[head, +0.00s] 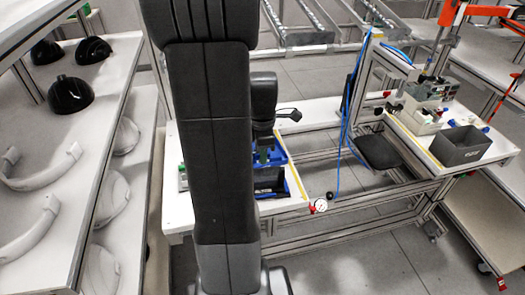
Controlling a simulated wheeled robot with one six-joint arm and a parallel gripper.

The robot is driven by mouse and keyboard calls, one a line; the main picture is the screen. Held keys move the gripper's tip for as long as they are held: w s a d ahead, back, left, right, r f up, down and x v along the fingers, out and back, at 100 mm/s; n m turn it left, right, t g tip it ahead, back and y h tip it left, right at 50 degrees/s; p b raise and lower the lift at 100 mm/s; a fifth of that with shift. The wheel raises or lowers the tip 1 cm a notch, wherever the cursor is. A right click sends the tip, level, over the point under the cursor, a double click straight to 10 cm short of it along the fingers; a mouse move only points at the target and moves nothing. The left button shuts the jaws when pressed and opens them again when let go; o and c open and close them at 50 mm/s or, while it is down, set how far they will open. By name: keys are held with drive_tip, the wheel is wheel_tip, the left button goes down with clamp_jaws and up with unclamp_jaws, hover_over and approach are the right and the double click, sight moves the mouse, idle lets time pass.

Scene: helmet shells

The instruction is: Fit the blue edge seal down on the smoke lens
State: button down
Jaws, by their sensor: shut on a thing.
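My gripper (263,152) is small in the head view, at the end of my dark arm, low over the left workbench (297,205). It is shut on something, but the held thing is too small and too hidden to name. Blue surfaces of what looks like a tray (277,157) show around the fingertips. I cannot tell whether any of this blue is the edge seal. I cannot make out the smoke lens. My upright arm hides much of the workbench.
A dark bin (271,181) stands at the bench front. A gauge (321,205) is at its right corner. On the left, shelves (112,70) hold black shells (70,94) and white curved parts (40,240). A right bench carries a grey box (460,146). A black stool (379,152) stands between.

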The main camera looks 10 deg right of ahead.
drive_tip(key=shift+f+b, duration=0.3)
drive_tip(key=shift+f, duration=0.4)
drive_tip(key=shift+f+b, duration=0.85)
drive_tip(key=shift+f, duration=0.45)
idle(1.0)
drive_tip(key=c, duration=1.3)
unclamp_jaws()
drive_tip(key=shift+c, duration=0.2)
wheel_tip(320, 180, up, 14)
drive_tip(key=shift+f, duration=0.15)
wheel_tip(320, 180, down, 14)
drive_tip(key=shift+r, duration=0.5)
